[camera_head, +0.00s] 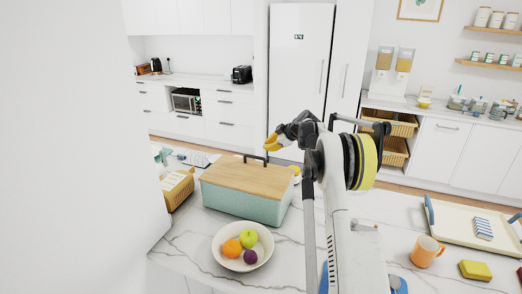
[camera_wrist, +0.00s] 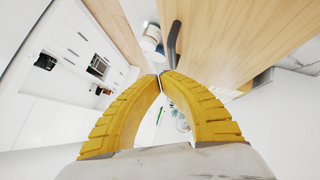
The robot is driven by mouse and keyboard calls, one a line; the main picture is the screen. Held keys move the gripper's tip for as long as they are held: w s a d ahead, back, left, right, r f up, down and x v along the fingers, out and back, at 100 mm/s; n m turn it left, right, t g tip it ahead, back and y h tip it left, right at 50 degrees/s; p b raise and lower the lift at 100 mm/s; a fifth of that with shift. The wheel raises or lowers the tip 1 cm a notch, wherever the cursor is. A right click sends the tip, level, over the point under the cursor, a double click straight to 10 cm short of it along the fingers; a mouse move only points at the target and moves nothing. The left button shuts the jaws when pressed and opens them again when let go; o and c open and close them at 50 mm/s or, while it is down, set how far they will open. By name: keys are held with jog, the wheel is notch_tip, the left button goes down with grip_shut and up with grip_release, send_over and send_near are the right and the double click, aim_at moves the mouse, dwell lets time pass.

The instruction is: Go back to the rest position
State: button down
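My gripper (camera_head: 269,146) is above the far right part of a green box with a wooden lid (camera_head: 232,176). Its yellow fingers look shut, with the tips meeting in the wrist view (camera_wrist: 160,76), and nothing shows between them. The dark lid handle (camera_head: 256,159) is just below and left of the fingertips in the head view. In the wrist view the handle (camera_wrist: 173,45) shows close beyond the tips; I cannot tell if they touch it. The lid lies on the box. My arm reaches over the marble counter from the right.
At right are an orange mug (camera_head: 426,252), a yellow sponge (camera_head: 475,270) and a cream tray (camera_head: 455,232). A yellow fruit (camera_head: 296,170) is beside the box.

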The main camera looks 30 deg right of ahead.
jog(key=s+a+r+m+g+b, duration=0.15)
jog(key=s+a+r+b, duration=0.25)
jog(key=s+a, duration=0.75)
jog(key=s+a+r+m+g+b, duration=0.1)
jog(key=s+a+r+m+b, duration=0.2)
jog(key=s+a, duration=0.85)
jog(key=s+a+f+m+b, duration=0.1)
jog(key=s+a+f+b, duration=0.1)
jog(key=s+a+f, duration=0.3)
jog(key=s+a+f+m+h+b, duration=0.1)
jog(key=s+a+f, duration=0.4)
jog(key=s, duration=0.6)
jog(key=s+a+f+m+h+b, duration=0.1)
jog(key=s+a+f+m+b, duration=0.2)
jog(key=s+a+f, duration=0.2)
jog(key=s, duration=0.3)
jog(key=shift+a+f+b, duration=0.15)
jog(key=shift+a+b, duration=0.15)
jog(key=shift+a, duration=0.1)
jog(key=shift+d, duration=0.1)
